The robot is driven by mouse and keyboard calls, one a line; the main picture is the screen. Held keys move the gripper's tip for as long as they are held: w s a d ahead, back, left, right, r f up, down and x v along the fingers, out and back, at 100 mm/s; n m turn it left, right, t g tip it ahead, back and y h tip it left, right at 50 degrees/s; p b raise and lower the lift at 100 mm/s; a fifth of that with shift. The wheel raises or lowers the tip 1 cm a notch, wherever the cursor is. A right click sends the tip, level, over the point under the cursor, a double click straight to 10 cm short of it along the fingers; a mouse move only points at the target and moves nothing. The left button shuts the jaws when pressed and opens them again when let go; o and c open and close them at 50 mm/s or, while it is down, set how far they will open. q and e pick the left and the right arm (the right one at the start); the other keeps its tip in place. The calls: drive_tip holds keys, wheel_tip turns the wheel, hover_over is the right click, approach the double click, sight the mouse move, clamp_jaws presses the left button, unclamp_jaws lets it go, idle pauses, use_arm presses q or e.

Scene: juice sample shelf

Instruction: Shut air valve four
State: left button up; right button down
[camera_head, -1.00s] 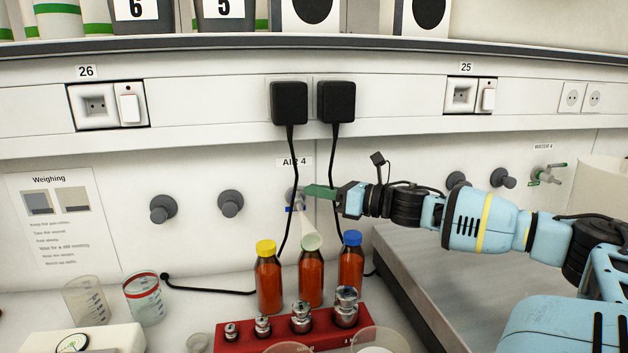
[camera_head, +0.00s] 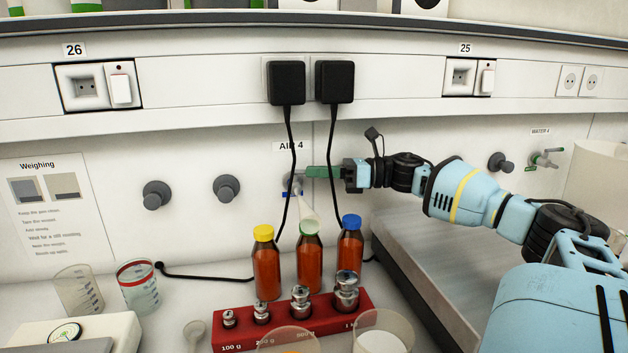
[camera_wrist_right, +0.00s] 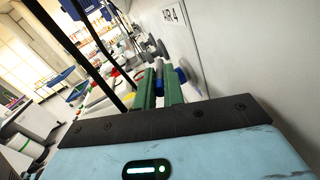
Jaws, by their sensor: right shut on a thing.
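The air valve (camera_head: 290,184) is on the white wall panel under the label "AIR 4" (camera_head: 290,146). A black cable and a pale cone-shaped piece below partly cover it. My right gripper (camera_head: 309,172) reaches in from the right, its green fingers at the valve. The handle's exact angle is hard to tell. My left gripper is not in view.
Black adapters (camera_head: 334,82) hang cables near the gripper. Grey knobs (camera_head: 227,188) are left of the valve.

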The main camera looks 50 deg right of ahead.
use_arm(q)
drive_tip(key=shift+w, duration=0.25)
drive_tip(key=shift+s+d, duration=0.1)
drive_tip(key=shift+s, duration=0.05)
use_arm(e)
drive_tip(key=c, duration=1.5)
unclamp_jaws()
drive_tip(key=shift+d, duration=0.1)
